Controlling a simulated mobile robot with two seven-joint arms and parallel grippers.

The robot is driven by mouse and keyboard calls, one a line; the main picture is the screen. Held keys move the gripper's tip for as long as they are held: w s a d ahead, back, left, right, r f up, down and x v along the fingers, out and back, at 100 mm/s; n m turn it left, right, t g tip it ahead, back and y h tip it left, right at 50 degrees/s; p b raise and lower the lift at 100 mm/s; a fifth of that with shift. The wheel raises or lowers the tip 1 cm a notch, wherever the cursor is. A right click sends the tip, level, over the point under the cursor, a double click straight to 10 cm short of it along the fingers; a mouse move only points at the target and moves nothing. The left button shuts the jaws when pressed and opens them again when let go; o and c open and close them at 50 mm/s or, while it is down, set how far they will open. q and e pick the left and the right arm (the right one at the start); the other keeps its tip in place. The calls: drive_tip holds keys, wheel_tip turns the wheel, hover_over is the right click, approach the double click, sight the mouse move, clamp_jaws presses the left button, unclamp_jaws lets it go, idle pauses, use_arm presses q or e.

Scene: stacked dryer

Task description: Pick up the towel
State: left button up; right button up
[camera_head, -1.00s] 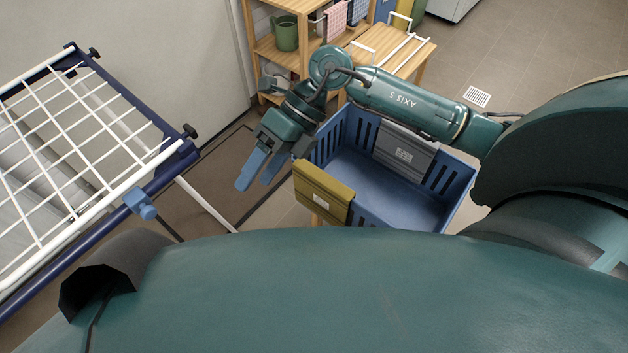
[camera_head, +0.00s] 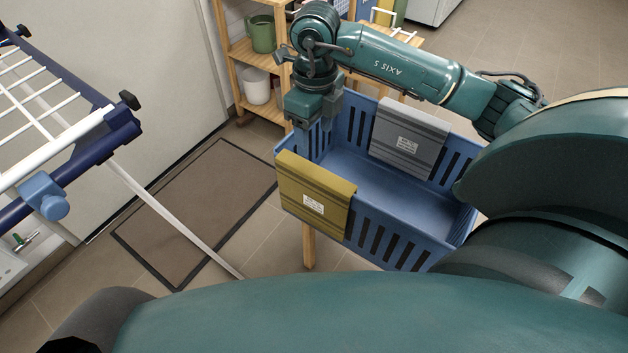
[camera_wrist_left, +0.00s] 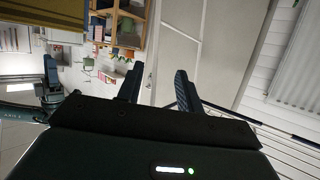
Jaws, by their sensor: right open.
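An olive-yellow ribbed piece (camera_head: 316,195) with a white label hangs over the near left rim of the blue basket (camera_head: 395,250). A grey ribbed piece (camera_head: 408,137) with a label hangs over the far rim. I cannot tell whether either is cloth. My right gripper (camera_head: 316,132) points down at the basket's far left corner, behind the olive piece. It is open; its fingertips are partly lost against the blue basket wall. The basket's visible floor is bare. My left gripper (camera_wrist_left: 158,75) is open and empty in the left wrist view.
A drying rack (camera_head: 60,145) with white bars stands at the left, its leg crossing a brown floor mat (camera_head: 195,215).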

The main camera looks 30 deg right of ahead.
wheel_tip(320, 180, down, 8)
drive_tip(key=shift+b, duration=0.85)
drive_tip(key=f, duration=0.2)
drive_tip(key=f+b, duration=0.1)
drive_tip(key=f, duration=0.2)
drive_tip(key=shift+s+a+f, duration=0.15)
drive_tip(key=shift+s+f, duration=0.05)
drive_tip(key=shift+f, duration=0.05)
use_arm(q)
drive_tip(key=shift+w+d+f+m+t+h, duration=0.35)
drive_tip(key=shift+w+f+m+t, duration=0.2)
drive_tip(key=shift+f+t, duration=0.2)
use_arm(e)
drive_tip(key=shift+f, duration=0.3)
clamp_jaws()
